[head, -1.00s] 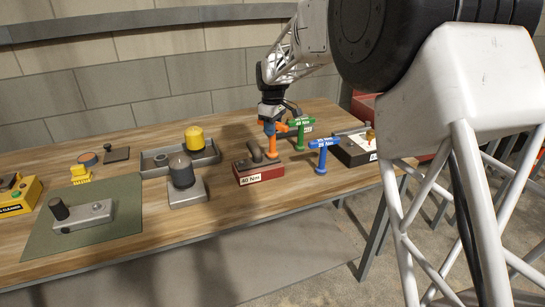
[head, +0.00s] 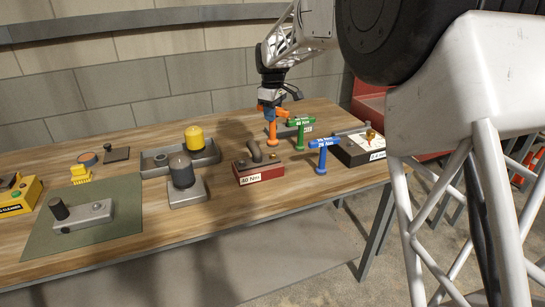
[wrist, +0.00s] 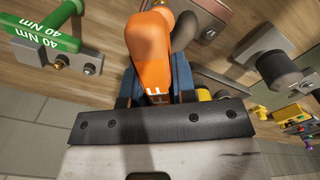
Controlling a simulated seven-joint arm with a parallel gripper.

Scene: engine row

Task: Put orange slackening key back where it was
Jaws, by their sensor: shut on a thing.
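My gripper (head: 271,107) is shut on the orange slackening key (head: 271,133), which hangs upright below it behind the red 40 Nm block (head: 260,171). In the wrist view the orange key (wrist: 153,50) fills the space between the blue-grey fingers (wrist: 155,88), with part of its lettering showing. Whether its lower end touches anything cannot be told. The green key (head: 300,132) stands just to its right and also shows in the wrist view (wrist: 45,38), marked 40 Nm. The blue key (head: 323,153) stands further right and nearer the front edge.
A black-sided box (head: 358,151) stands at the right end of the bench. A grey tray (head: 155,167) with a yellow cylinder (head: 194,137) and a grey block with a dark cylinder (head: 181,172) stand left. A green mat (head: 125,215) lies front left. Bare wood separates these groups.

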